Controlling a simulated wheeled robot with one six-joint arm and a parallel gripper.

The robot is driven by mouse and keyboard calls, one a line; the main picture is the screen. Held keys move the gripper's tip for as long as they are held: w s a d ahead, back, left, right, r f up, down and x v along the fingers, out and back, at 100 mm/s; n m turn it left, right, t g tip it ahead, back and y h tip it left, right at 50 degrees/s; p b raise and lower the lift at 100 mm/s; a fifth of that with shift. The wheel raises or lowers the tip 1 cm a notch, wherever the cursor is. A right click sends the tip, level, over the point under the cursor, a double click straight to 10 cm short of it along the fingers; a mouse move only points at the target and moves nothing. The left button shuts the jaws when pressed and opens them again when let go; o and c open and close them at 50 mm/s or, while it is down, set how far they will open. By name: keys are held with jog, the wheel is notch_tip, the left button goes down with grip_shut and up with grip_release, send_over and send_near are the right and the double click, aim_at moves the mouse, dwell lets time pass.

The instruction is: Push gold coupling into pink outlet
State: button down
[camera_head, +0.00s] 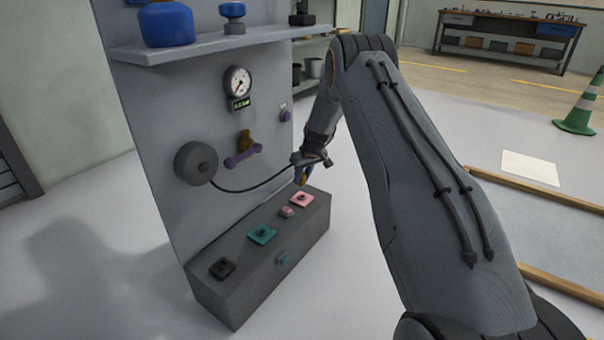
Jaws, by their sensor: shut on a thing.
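My gripper (305,172) hangs at the right end of the grey box and is shut on the gold coupling (302,180), a small yellowish piece mostly hidden by the fingers. A black hose runs from the coupling to a dark round reel (196,163) on the panel. The pink outlet (300,199) is a pink square plate with a dark centre on top of the box. The coupling shows just above the pink outlet in the picture. I cannot tell whether they touch.
The grey box (262,288) also bears a teal outlet (262,234), a black outlet (222,268) and a small pink button (287,212). A purple bracket with a gold piece (244,150) and a gauge (238,82) are on the panel. A shelf (210,46) juts out above.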

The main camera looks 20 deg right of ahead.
aim_at(302, 186)
jog(key=shift+f, duration=2.2)
jog(key=shift+f+b, duration=0.3)
jog(key=shift+f, duration=0.4)
jog(key=c, duration=1.4)
grip_release()
